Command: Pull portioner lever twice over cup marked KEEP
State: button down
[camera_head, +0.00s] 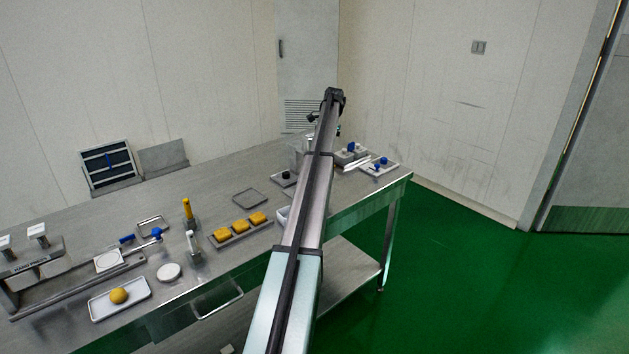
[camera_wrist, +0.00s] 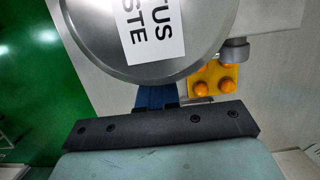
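In the wrist view a large round grey metal body (camera_wrist: 150,55) fills the top. It carries a white label (camera_wrist: 152,30), partly cut off, with letters ending in "US" and "STE". My gripper (camera_wrist: 157,112) shows as a black bar across the bottom. A small blue part (camera_wrist: 157,97) shows between the bar and the round body; I cannot tell whether it is held. The fingertips are not clear. I cannot make out the lever or the cup marked KEEP.
The steel table (camera_head: 75,225) runs from front left to back right. A tray (camera_head: 245,238) with yellow pieces, a white tray (camera_head: 135,307) with a yellow ball (camera_head: 119,296) and a hand press (camera_head: 30,255) stand left of my arm. Small trays (camera_head: 378,168) stand at the right end.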

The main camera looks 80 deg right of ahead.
jog(key=w+a+v, duration=0.1)
jog(key=v, duration=1)
jog(key=shift+r, duration=0.45)
dwell(0.4)
jog(key=shift+d, duration=0.1)
dwell(0.4)
